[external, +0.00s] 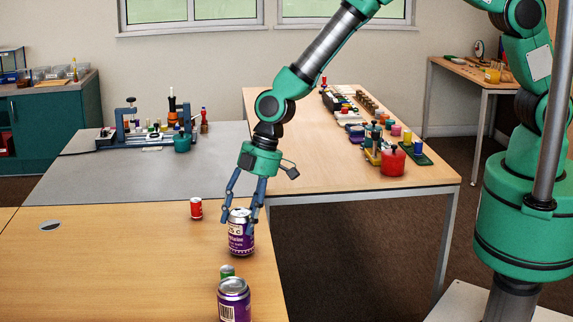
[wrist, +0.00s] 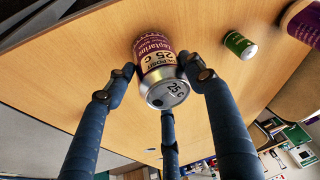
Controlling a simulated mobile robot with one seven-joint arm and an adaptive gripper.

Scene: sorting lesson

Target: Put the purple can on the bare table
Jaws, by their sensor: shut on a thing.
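A purple can (external: 241,238) with a silver top is upright between the fingers of my gripper (external: 240,214), near the right edge of the wooden table (external: 120,275). My gripper points down and is shut on it. In the wrist view the fingers close around the purple can (wrist: 158,55), its top end toward the camera. I cannot tell whether its base touches the table. A second purple can (external: 234,302) stands in front, cut by the frame's bottom edge; part of it shows in the wrist view (wrist: 305,22).
A small green can (external: 227,271) stands between the two purple cans. A small red can (external: 196,208) stands left of the held can. A grey surface (external: 75,175) with a rack lies behind. Another table (external: 310,170) holds several items. The front table's left part is clear.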

